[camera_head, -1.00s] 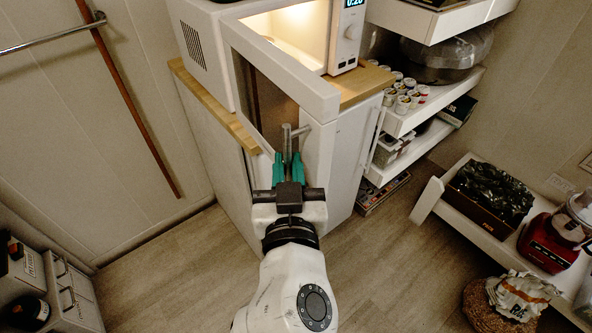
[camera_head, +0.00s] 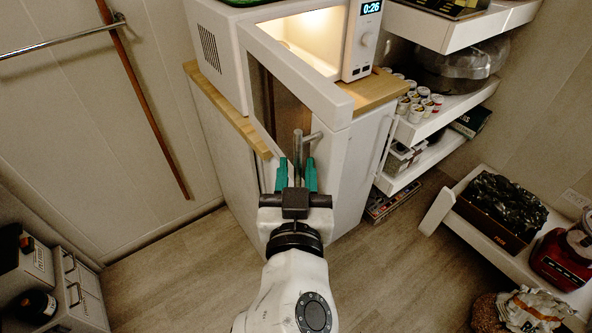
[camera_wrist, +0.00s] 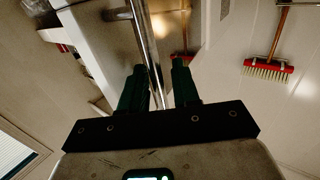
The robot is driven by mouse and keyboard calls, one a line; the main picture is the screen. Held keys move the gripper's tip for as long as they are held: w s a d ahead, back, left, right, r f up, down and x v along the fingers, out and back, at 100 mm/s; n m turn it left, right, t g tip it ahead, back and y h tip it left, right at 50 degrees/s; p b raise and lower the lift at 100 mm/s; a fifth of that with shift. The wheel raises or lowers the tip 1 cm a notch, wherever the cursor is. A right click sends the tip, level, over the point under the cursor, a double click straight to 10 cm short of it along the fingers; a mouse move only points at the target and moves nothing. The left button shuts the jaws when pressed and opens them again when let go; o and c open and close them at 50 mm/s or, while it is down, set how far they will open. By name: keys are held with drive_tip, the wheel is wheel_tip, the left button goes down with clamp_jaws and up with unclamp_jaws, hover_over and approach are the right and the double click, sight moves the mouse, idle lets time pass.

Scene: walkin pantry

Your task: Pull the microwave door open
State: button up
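The white microwave (camera_head: 216,48) stands on the wooden top of a cabinet, its lit interior showing. Its door (camera_head: 335,104) is swung out well away from the body, toward me. The metal door handle (camera_head: 297,150) points up between the green fingers of my gripper (camera_head: 296,174). The fingers are spread, one on each side of the handle, with gaps visible. Contact cannot be told.
White shelves with jars (camera_head: 420,103) stand to the right of the cabinet. A low shelf with a dark box (camera_head: 500,210) and a red appliance (camera_head: 563,258) is further right. Drawers (camera_head: 75,290) are at lower left.

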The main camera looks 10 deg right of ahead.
drive_tip(key=b+v, duration=0.2)
drive_tip(key=v, duration=0.8)
drive_tip(key=shift+s, duration=0.35)
drive_tip(key=shift+a, duration=0.1)
drive_tip(key=s+d+f+g+p, duration=0.2)
drive_tip(key=d+f+g, duration=0.7)
drive_tip(key=d+f, duration=0.7)
drive_tip(key=s+d+f+n+g+y, duration=0.1)
drive_tip(key=s+d+f+g+y, duration=0.1)
drive_tip(key=s+f, duration=0.4)
drive_tip(key=s+d+f+n+g+y+p, duration=0.1)
drive_tip(key=s+d+f+g+y, duration=0.1)
drive_tip(key=s+f+g, duration=0.3)
wheel_tip(320, 180, down, 2)
drive_tip(key=shift+s+d+f+n, duration=0.1)
drive_tip(key=shift+s+d+n, duration=0.2)
drive_tip(key=shift+s+d, duration=0.75)
